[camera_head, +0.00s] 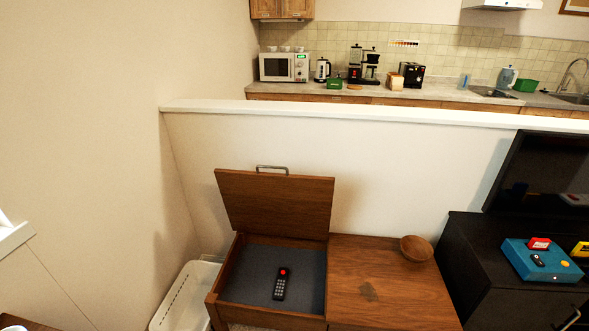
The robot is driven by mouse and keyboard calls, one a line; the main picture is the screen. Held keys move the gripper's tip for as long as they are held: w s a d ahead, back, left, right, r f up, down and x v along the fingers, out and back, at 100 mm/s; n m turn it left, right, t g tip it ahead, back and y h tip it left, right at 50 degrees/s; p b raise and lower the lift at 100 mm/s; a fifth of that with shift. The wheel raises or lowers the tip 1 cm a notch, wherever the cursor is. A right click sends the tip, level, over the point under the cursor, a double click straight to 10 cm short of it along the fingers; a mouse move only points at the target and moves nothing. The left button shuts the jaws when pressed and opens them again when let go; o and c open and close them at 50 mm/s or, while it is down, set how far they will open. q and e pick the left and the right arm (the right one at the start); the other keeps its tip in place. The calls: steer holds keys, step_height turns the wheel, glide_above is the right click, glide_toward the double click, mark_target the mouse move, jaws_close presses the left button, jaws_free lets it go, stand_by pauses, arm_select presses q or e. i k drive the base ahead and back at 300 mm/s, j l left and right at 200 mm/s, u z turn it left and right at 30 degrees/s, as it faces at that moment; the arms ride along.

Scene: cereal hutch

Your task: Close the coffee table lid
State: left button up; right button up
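The coffee table lid (275,202) is a brown wooden panel that stands raised at the back of the open compartment, tilted a little back. A metal handle (272,168) is on its upper edge. The coffee table (385,290) is brown wood, and its open compartment (255,266) on the left has a dark grey floor. A black remote (280,286) with a red button lies inside the compartment. Neither of my grippers shows in the head view.
A wooden bowl (416,248) sits on the table's closed right part. A white basket (184,296) stands left of the table. A black cabinet (480,265) with a blue box (540,260) stands to the right. A low white wall (400,170) is behind.

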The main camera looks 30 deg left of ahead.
mark_target(288, 205)
steer(key=i+u, duration=0.4)
steer(key=i+l+u, duration=0.1)
steer(key=i+u, duration=0.25)
steer(key=i+l+u, duration=0.2)
steer(key=u, duration=0.2)
